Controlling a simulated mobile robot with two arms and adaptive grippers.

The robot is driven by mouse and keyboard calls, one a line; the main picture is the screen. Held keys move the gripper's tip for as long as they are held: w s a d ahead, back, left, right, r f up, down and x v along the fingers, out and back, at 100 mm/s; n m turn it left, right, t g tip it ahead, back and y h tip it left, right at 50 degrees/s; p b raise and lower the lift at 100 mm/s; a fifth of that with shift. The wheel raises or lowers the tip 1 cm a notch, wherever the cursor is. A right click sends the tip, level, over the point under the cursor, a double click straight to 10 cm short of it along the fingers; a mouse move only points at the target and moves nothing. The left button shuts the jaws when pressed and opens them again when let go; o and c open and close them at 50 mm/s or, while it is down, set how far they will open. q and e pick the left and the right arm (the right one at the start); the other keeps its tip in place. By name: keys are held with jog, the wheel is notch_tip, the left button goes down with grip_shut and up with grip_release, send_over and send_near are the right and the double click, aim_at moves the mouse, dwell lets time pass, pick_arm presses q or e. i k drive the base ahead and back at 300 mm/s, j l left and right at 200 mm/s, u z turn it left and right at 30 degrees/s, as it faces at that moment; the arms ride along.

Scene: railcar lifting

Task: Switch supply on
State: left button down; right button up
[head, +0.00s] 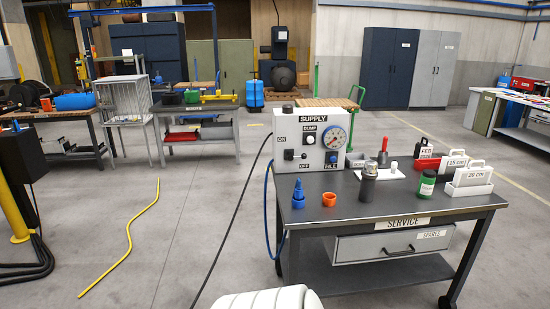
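The supply box (313,136) is a light grey panel labelled SUPPLY, on the back left of the dark service table (420,200). On its front left is a small switch (291,154) with a dark knob, between the ON label (282,139) and the OFF label (311,167). Which setting it is at is too small to tell. Neither of my grippers is in view.
On the table stand a blue fitting (298,195), an orange ring (329,199), a dark metal cylinder (368,183), a green jar (427,184) and labelled holders (473,180). Blue and black hoses hang at its left. A yellow hose (128,235) lies on the open floor.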

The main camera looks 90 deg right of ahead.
aim_at(298, 157)
jog(key=z, duration=2.95)
jog(key=i+l, duration=0.3)
